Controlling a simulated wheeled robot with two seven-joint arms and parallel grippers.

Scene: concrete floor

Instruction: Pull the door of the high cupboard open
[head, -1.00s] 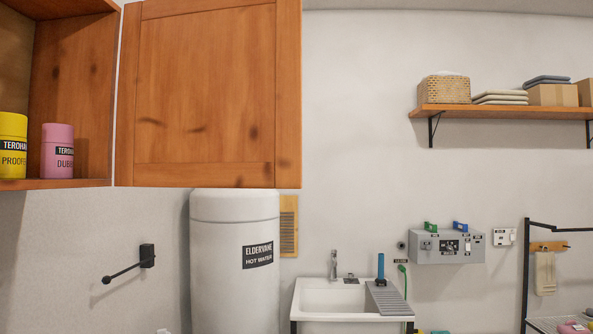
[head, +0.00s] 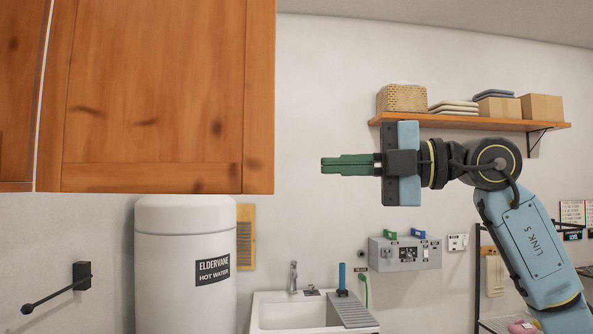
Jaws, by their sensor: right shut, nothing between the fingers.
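The high cupboard (head: 17,60) shows as a strip of reddish-brown wood at the upper left edge. A framed wooden door panel (head: 150,85) fills the upper left beside it, with a thin pale gap between them. No handle shows on the visible face. The cupboard's inside is out of view, and how far the door stands open cannot be told from this view. My right gripper (head: 348,164) is shut and empty, its green fingers pointing left. In the picture it is to the right of the door panel's lower right edge, apart from it. My left gripper is not in view.
A white hot water tank (head: 180,265) stands below the door panel. A black wall bar (head: 55,292) is at the lower left. A sink (head: 285,312) and grey control box (head: 405,254) are lower right. A wall shelf (head: 470,123) holds a basket, boxes and folded cloths.

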